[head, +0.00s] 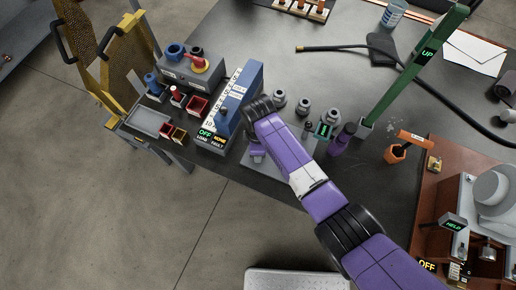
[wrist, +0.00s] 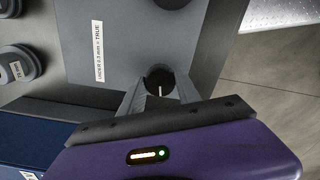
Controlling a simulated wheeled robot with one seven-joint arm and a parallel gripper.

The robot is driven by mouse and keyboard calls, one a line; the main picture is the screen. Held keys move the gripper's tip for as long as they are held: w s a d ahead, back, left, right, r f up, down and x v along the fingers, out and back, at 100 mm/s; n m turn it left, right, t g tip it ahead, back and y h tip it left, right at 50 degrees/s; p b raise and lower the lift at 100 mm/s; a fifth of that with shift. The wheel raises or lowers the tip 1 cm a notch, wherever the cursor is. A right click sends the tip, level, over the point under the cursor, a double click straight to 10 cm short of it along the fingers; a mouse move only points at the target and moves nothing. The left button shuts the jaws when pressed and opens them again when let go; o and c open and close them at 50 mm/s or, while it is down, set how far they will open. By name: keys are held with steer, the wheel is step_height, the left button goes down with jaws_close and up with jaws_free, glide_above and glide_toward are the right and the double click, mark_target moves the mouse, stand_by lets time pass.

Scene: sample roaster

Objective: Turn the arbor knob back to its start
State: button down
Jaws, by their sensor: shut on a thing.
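The arbor knob (wrist: 159,76) is a small round black knob with a white pointer line, on a grey plate (wrist: 110,25) with a label about 0.3 mm and TRUE. The pointer runs roughly toward my palm in the wrist view. My gripper (wrist: 154,92) is shut on the knob, one finger on each side. In the head view my gripper (head: 256,153) is at the left end of the grey fixture plate (head: 283,175), and the arm hides the knob there.
A blue block with a white scale (head: 240,92) stands close left of my gripper. Several grey round pieces (head: 304,106) stand behind my arm. A purple bottle (head: 342,139) and a green UP post (head: 410,75) are to the right. The front table edge is near.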

steer(key=n, duration=0.4)
steer(key=shift+n, duration=0.3)
steer(key=n, duration=0.3)
steer(key=shift+n+p, duration=0.3)
steer(key=shift+n, duration=0.1)
steer(key=n, duration=0.3)
steer(key=shift+n, duration=2)
steer(key=c, duration=0.9)
jaws_free()
steer(key=shift+o, duration=0.2)
